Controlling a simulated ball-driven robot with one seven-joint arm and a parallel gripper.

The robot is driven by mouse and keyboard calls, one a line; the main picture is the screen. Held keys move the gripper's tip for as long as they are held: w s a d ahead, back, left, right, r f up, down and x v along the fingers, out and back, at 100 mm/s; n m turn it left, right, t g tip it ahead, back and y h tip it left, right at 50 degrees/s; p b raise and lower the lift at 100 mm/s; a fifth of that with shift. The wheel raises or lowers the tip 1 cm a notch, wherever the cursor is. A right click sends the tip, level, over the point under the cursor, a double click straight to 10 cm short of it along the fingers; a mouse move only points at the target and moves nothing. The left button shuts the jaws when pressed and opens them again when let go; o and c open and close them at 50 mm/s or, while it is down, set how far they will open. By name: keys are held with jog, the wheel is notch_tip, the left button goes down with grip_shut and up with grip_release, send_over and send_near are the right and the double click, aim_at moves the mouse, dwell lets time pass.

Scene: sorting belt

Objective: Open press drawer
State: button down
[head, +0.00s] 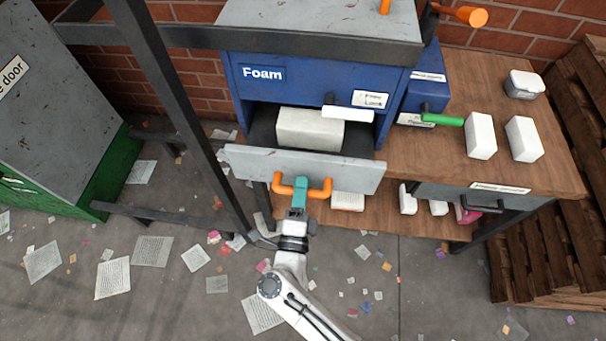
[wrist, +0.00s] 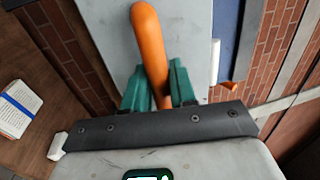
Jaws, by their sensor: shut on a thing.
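The blue press (head: 300,76) has a label reading "Foam". Its drawer, with a grey front panel (head: 345,172), is pulled out and stands open. A pale block (head: 310,129) sits inside it. An orange handle (head: 319,190) is on the panel. My gripper (head: 299,188), with teal fingers, is shut on the handle near its middle. In the wrist view my gripper (wrist: 160,88) has a finger on each side of the orange handle (wrist: 148,40). The fingers hide part of the handle.
A wooden bench (head: 425,158) to the right holds two white blocks (head: 523,139) and a small grey container (head: 524,85). A white lever (head: 347,114) and a green lever (head: 442,120) stick out near the press. Dark metal posts (head: 175,100) stand left. Papers litter the floor.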

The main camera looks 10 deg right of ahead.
jog(key=r+v, duration=0.1)
jog(key=v, duration=0.8)
jog(key=shift+s+r+p, duration=0.25)
jog(key=shift+s+p, duration=0.05)
jog(key=shift+s, duration=0.1)
jog(key=c, duration=1.1)
grip_release()
jog(key=shift+w, duration=0.1)
jog(key=shift+o, duration=0.2)
jog(key=shift+a, duration=0.1)
jog(key=b+v, duration=0.3)
jog(key=v, duration=0.8)
